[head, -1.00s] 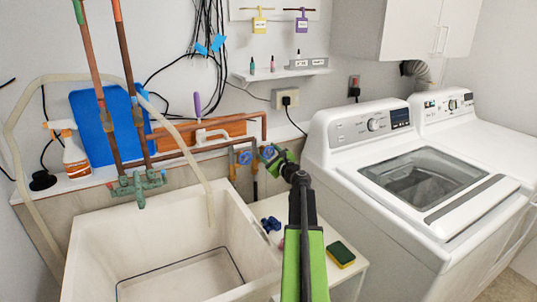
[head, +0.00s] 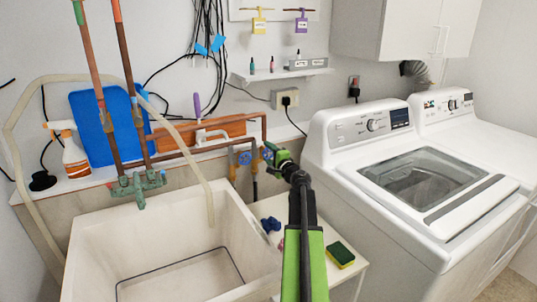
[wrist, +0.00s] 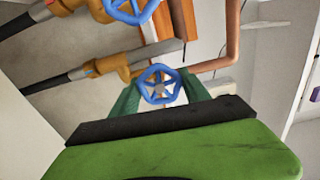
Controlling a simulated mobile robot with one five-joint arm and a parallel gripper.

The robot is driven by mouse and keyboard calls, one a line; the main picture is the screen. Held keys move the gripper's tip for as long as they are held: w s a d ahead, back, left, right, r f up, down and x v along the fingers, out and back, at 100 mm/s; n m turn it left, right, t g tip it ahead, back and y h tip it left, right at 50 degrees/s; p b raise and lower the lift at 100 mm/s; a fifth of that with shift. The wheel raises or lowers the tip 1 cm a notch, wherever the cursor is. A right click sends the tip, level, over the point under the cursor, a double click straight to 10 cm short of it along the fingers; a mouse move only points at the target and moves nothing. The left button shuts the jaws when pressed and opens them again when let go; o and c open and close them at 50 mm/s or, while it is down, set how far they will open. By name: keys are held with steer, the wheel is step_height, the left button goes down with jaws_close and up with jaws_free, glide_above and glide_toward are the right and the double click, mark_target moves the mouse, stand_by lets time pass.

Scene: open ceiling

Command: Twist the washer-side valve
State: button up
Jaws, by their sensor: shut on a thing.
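Two blue valve wheels sit on brass fittings beneath the copper pipe, right of the sink. The washer-side valve wheel (head: 267,154) is the right one, nearest the white washer. It also shows in the wrist view (wrist: 160,87), between my green fingers. My gripper (wrist: 158,92) is shut on this wheel, with one finger at each side. In the head view my gripper (head: 273,154) reaches the wheel from the front right and partly covers it. The other blue wheel (head: 245,158) is just to the left and untouched; it is cut off at the top of the wrist view (wrist: 132,8).
The deep sink (head: 90,238) is at lower left. A low white shelf right of it carries a dark blue object (head: 271,224) and a sponge (head: 341,254). The washer (head: 347,150) stands close on the right. A pale hose (head: 209,200) hangs into the sink.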

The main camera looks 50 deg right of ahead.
steer(key=n, duration=0.4)
steer(key=shift+n, duration=0.3)
steer(key=n, duration=0.4)
stand_by(0.5)
steer(key=o, duration=1.4)
steer(key=shift+c, duration=0.2)
steer(key=v, duration=1.7)
steer(key=shift+s, duration=0.2)
steer(key=shift+r, duration=0.1)
